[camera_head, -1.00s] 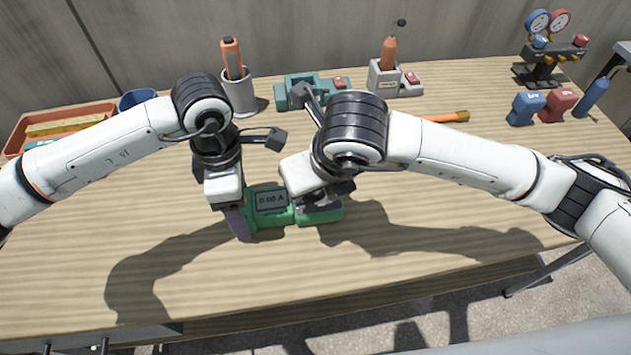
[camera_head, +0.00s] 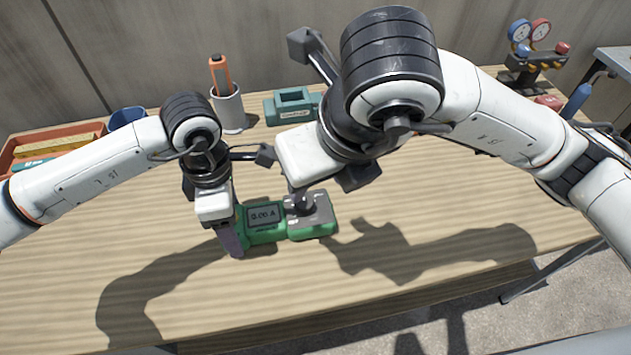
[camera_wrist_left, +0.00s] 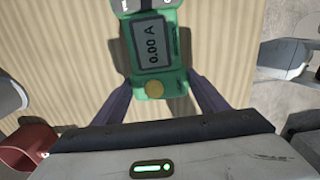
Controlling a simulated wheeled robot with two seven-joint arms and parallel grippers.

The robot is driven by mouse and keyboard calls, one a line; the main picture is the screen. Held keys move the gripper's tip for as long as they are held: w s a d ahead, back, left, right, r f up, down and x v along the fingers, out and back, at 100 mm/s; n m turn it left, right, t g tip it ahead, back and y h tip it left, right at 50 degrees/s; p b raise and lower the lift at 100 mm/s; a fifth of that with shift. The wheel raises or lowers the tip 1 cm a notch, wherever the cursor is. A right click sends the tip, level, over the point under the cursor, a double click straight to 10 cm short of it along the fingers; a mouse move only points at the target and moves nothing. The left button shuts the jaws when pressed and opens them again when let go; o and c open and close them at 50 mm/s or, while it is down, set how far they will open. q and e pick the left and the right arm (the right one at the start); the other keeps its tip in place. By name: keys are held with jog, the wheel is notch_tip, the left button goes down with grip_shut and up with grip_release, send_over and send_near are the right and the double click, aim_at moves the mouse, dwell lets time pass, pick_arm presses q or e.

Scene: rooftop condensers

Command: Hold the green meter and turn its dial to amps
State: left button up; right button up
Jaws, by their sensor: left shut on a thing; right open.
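The green meter (camera_head: 266,236) lies on the table near its front edge, and its display reads "0.00 A". A grey panel with a dark dial (camera_head: 301,203) is on its right part. My left gripper (camera_head: 233,240) is shut on the meter's left end. In the left wrist view the meter (camera_wrist_left: 177,62) sits between my left fingers (camera_wrist_left: 161,97), with a round yellow button at the near end. My right gripper (camera_head: 310,192) is open and empty above the dial; its fingertips are partly hidden by its wrist.
An orange tray (camera_head: 60,136), a blue cup (camera_head: 127,117), a grey holder with an orange tool (camera_head: 228,108) and a teal holder (camera_head: 292,118) stand at the back. A gauge set (camera_head: 532,75) is at far right. The table in front of the meter is clear.

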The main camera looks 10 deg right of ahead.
dwell(0.3)
pick_arm(q)
jog(key=o, duration=1.8)
jog(key=shift+r+p, duration=2.1)
jog(key=shift+r, duration=2.45)
